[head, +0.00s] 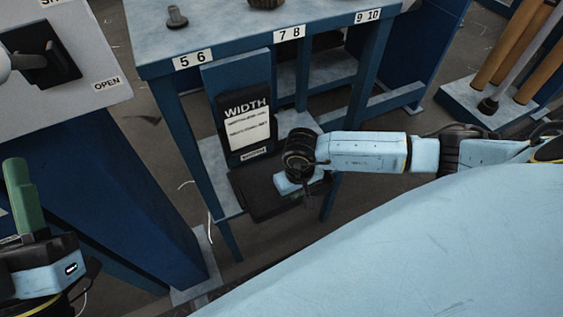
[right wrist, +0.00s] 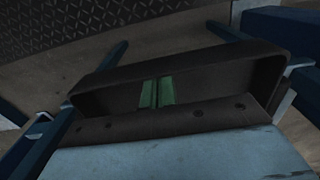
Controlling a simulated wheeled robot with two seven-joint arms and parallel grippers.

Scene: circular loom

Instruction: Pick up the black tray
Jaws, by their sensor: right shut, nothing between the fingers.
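The black tray (head: 258,206) lies on the lower shelf of the blue stand, below the WIDTH sign. In the right wrist view the black tray (right wrist: 215,72) fills the middle, with a raised rim. My right gripper reaches over the tray from the right in the head view, and my wrist hides part of it. In the right wrist view the green fingers of my right gripper (right wrist: 157,92) are together and empty, in front of the tray's inside. Whether they touch it I cannot tell. My left gripper (head: 24,196) is at the left edge, away from the tray, green finger upward.
The WIDTH sign (head: 246,118) stands upright behind the tray. The blue stand's tabletop (head: 225,32) and legs frame the shelf (head: 213,160). A panel with a black lever (head: 42,58), marked OPEN, is at the upper left. A rack with wooden rods (head: 512,45) stands at the right.

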